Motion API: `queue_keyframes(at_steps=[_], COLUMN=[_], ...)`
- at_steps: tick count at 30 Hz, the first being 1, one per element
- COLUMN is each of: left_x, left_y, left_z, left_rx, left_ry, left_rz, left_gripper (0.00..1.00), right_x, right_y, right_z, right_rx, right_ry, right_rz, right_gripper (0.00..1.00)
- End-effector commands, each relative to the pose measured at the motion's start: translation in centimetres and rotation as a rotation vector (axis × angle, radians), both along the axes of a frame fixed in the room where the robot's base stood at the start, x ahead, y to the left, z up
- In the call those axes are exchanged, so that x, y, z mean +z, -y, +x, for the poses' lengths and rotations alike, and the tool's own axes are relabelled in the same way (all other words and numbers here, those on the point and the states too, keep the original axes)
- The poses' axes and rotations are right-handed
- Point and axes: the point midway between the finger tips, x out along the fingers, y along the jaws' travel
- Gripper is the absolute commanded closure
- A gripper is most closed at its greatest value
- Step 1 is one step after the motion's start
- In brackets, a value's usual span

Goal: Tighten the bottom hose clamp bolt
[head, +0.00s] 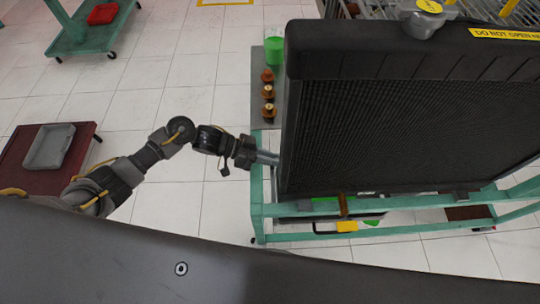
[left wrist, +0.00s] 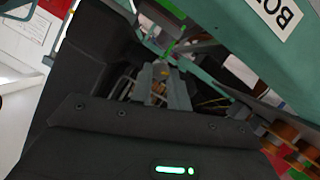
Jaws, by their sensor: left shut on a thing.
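My left gripper (head: 254,156) reaches in from the left to the lower left side of the large black radiator (head: 400,125). It is shut on a grey rod-like piece (head: 268,158), whose far end meets or passes behind the radiator's edge; I cannot tell which. In the left wrist view a grey-blue piece (left wrist: 178,95) shows beyond the dark gripper body, with small brownish parts beside it. The bottom hose clamp and its bolt cannot be made out in either view. My right gripper is not in view.
The radiator stands on a teal cart (head: 257,205), whose frame (left wrist: 240,45) crosses the left wrist view. Several brown-orange parts (head: 268,93) and a green container (head: 274,48) sit on a grey shelf beside it. A grey tray (head: 50,147) lies left; tiled floor between is clear.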

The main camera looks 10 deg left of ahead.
Motion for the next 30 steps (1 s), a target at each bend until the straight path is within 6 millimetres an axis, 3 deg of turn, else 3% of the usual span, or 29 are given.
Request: queue_keyframes(at_steps=[12,13,17,26,30], left_x=[0.0,0.0,0.0,0.0,0.5], left_y=[0.0,0.0,0.0,-0.1,-1.4], left_z=[0.1,0.1,0.0,0.0,0.0], left_rx=[0.002,0.002,0.002,0.001,0.001], left_ry=[0.007,0.007,0.007,0.007,0.008], left_rz=[0.000,0.000,0.001,0.001,0.003], left_gripper=[1.00,0.79,0.62,0.61,0.61], right_x=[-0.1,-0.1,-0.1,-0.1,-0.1], right_y=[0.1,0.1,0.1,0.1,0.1], right_z=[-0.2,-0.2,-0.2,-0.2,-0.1], right_rx=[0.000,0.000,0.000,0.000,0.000], right_ry=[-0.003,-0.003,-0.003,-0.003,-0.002], right_rz=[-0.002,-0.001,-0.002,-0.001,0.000], right_gripper=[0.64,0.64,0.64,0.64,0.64])
